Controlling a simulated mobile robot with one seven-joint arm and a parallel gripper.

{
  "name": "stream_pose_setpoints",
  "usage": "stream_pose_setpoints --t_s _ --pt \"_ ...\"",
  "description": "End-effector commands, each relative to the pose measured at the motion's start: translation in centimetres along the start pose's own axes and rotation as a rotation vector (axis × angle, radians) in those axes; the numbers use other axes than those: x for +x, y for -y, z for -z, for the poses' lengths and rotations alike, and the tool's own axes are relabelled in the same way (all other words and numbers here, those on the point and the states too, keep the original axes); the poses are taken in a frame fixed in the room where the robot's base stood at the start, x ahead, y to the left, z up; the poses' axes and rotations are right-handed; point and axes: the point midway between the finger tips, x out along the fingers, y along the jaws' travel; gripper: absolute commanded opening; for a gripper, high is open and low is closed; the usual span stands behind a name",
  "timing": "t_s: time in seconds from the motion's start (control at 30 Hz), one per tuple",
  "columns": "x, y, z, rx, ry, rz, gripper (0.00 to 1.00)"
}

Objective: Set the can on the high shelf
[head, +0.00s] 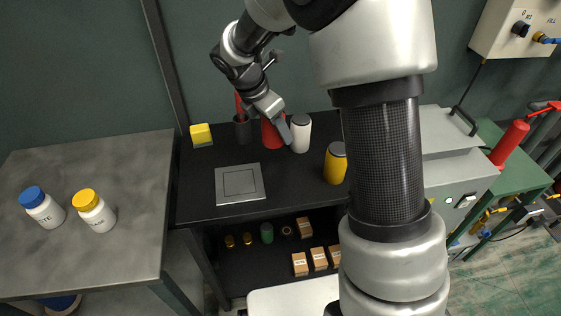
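Three cylinders that could be the can stand on the black bench (210,170): a red one (268,135), a white one with a dark top (300,136) and a yellow one with a dark top (335,165). My gripper (282,127) points down at the red one, in front of its upper part and just left of the white one. The fingers overlap the red cylinder, so I cannot tell whether they grip it. A low shelf (245,268) lies under the bench. No high shelf can be made out.
A square plate (240,184), a yellow block (201,135) and a black cup (243,130) sit on the bench. A grey table (120,160) at left bears a blue-capped bottle (42,207) and a yellow-capped bottle (95,211). A grey machine (455,175) stands at right.

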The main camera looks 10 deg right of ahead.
Motion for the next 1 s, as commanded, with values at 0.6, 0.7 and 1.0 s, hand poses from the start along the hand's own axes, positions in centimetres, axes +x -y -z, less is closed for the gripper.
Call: stream_pose_setpoints --t_s 0.6,0.7,1.0 --pt "8.3 0.1 3.5 0.001 -0.001 0.003 0.15" --pt "8.6 0.0 3.6 0.001 0.000 0.001 0.15" --pt "8.8 0.0 3.7 0.002 -0.001 0.001 0.15"
